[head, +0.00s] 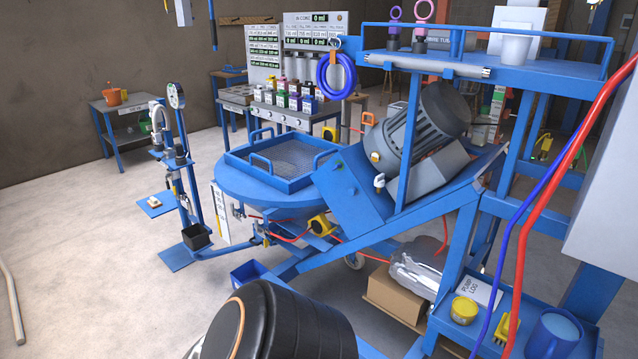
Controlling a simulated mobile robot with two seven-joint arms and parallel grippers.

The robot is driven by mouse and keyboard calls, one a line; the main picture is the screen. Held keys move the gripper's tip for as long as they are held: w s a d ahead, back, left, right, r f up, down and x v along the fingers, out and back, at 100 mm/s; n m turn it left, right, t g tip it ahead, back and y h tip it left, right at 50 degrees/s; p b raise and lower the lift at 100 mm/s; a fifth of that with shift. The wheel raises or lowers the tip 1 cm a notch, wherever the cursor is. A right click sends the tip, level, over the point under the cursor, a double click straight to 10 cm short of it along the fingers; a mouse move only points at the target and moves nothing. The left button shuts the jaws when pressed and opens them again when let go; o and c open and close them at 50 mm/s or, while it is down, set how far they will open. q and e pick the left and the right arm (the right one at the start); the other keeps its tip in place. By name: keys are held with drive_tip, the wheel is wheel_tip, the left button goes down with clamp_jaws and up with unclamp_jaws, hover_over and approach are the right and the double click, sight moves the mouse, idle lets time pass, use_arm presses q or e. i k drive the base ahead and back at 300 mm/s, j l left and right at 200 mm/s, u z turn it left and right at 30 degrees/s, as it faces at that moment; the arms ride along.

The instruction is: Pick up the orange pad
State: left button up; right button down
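I cannot clearly make out an orange pad in the head view. A small pale piece with an orange-brown patch (154,202) lies on a low plate at the left, beside the blue stand; it is too small to tell whether it is the pad. Neither of my grippers shows in this view.
A blue mixer with a grid-topped round vessel (262,190) and grey motor (428,118) fills the middle. A blue shelf (500,78) with hanging red and blue hoses stands at right. A large black rounded shape (285,325) blocks the bottom. The floor at left is mostly clear.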

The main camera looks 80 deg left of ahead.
sight(154, 202)
drive_tip(key=u, duration=3.65)
